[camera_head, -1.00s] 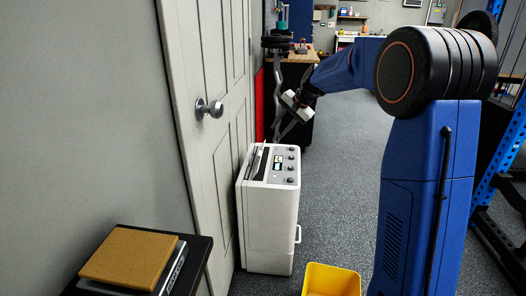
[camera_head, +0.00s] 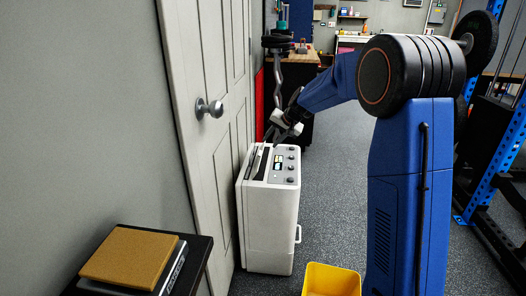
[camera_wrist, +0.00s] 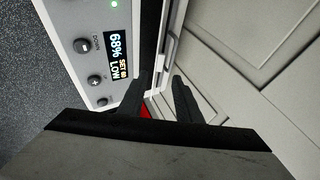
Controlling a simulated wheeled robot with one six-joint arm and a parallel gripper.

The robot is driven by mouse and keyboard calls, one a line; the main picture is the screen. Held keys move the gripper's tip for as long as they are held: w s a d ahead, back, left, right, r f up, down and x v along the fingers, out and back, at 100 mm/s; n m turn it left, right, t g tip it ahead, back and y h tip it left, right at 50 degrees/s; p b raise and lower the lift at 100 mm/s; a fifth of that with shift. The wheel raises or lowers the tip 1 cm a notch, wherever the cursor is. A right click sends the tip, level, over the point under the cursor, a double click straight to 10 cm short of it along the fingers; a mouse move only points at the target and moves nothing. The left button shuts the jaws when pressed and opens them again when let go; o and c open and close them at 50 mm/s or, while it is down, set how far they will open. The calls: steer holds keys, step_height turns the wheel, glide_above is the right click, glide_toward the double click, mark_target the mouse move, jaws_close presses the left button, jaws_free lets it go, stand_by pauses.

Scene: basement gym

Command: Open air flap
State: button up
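A white dehumidifier-like unit (camera_head: 268,225) stands on the floor against the door. Its top has a control panel with knobs and a lit display (camera_wrist: 118,50) reading 68%. The air flap (camera_head: 257,162) is a narrow strip along the dark slot on the door side of the top. The slot edge (camera_wrist: 170,45) also shows in the wrist view; how far the flap is raised I cannot tell. My gripper (camera_wrist: 160,98) is open, with a gap between its dark fingers. It hangs just above the far part of the top, near the slot, and appears to hold nothing.
The panelled door (camera_head: 215,150) with a round knob (camera_head: 210,108) stands close beside the unit. A yellow bin (camera_head: 331,280) is at the front. A black side table (camera_head: 190,250) stands front left. Open floor (camera_head: 335,190) lies to the right.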

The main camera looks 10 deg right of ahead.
mark_target(260, 153)
steer(key=x, duration=0.9)
